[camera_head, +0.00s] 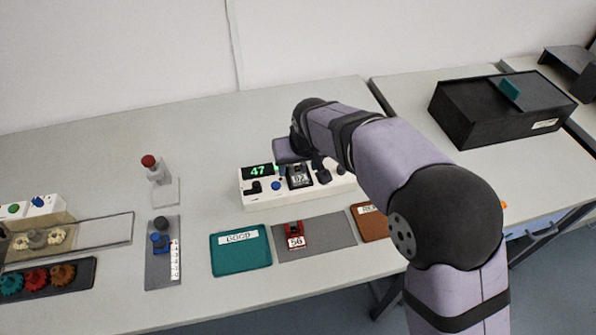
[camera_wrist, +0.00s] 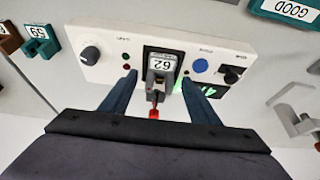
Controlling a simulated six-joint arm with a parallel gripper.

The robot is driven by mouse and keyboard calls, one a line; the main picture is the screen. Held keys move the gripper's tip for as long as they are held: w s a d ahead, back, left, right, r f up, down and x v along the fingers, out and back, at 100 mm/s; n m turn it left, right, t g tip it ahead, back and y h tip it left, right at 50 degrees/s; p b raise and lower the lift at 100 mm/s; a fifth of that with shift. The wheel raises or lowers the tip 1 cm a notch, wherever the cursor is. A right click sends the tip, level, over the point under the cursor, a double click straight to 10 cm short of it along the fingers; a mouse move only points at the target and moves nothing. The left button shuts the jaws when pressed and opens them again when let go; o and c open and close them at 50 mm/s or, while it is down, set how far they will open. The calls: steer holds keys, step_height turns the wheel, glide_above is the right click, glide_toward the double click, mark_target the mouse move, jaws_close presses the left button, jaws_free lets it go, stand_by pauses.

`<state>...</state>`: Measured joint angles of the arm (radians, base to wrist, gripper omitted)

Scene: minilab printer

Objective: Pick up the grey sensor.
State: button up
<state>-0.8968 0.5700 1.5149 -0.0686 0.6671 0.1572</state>
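The grey sensor (camera_wrist: 164,80) with a white number label sits upright in the dark socket of the white tester (camera_wrist: 103,45). A red tip shows at its near end in the wrist view. It also shows in the head view (camera_head: 299,174), below my gripper. My gripper (camera_wrist: 160,77) is open, with one blue finger on each side of the sensor. Gaps show between both fingers and the sensor, and nothing is held. In the head view my wrist partly covers the tester's back edge.
The tester has knobs and a green display reading 47. In front lie a teal GOOD mat (camera_head: 241,262), a grey mat (camera_head: 335,232) with a red sensor (camera_head: 294,236) and a brown mat (camera_head: 371,222). A black box (camera_head: 500,108) stands right.

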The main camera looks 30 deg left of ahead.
mark_target(299, 175)
steer(key=c, duration=1)
steer(key=shift+r, duration=0.15)
step_height(299, 175, up, 10)
steer(key=shift+b, duration=0.35)
